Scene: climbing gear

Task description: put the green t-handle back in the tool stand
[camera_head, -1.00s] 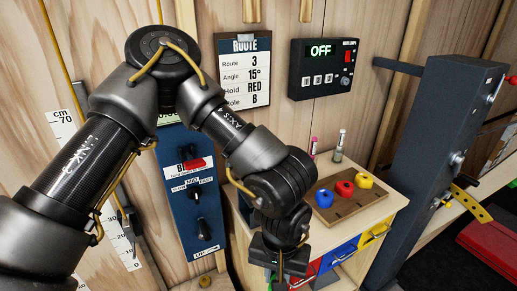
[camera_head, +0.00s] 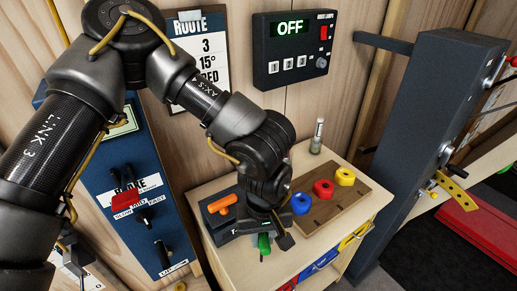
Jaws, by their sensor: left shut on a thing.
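The green t-handle (camera_head: 264,243) shows at the jaws of my left gripper (camera_head: 268,236), which is shut on it. Most of the handle is hidden by the gripper, and I cannot tell whether its lower end touches anything. The dark tool stand (camera_head: 213,219) sits on the left part of the wooden cabinet top, just left of the gripper. An orange t-handle (camera_head: 222,204) is in the stand. My wrist and gripper cover the stand's right part.
Right of the gripper, a wooden tray (camera_head: 345,203) holds blue, red and yellow holds. A small bottle (camera_head: 317,136) stands behind it. A blue lever panel (camera_head: 130,195) is on the left, and a dark upright post (camera_head: 430,130) on the right. The cabinet top's front (camera_head: 300,252) is clear.

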